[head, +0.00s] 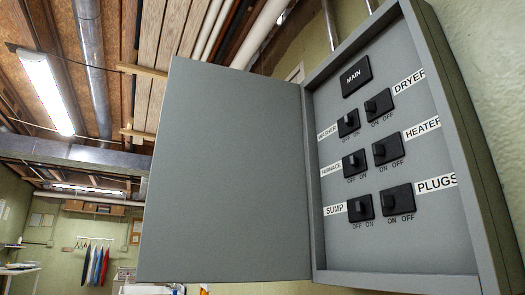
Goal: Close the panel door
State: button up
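The grey panel door (232,175) stands wide open in the head view, swung out to the left of its box. It joins the grey panel box (400,283) along the box's left edge. Inside the box is a black block marked MAIN (356,76). Below it are several black switches, such as the one by the SUMP label (360,208) and the one by the PLUGS label (398,199). My gripper is not in view, so its place relative to the door cannot be told.
The box is on a green wall (478,90) at the right. Pipes (331,25) run up from its top. A ceiling lamp (47,92) hangs at the upper left. Far off at the lower left are hanging garments (96,264) and a table (18,268).

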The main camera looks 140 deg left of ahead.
aim_at(225, 202)
jog(key=z, duration=0.25)
jog(key=k, duration=2.5)
jog(key=u, duration=2.75)
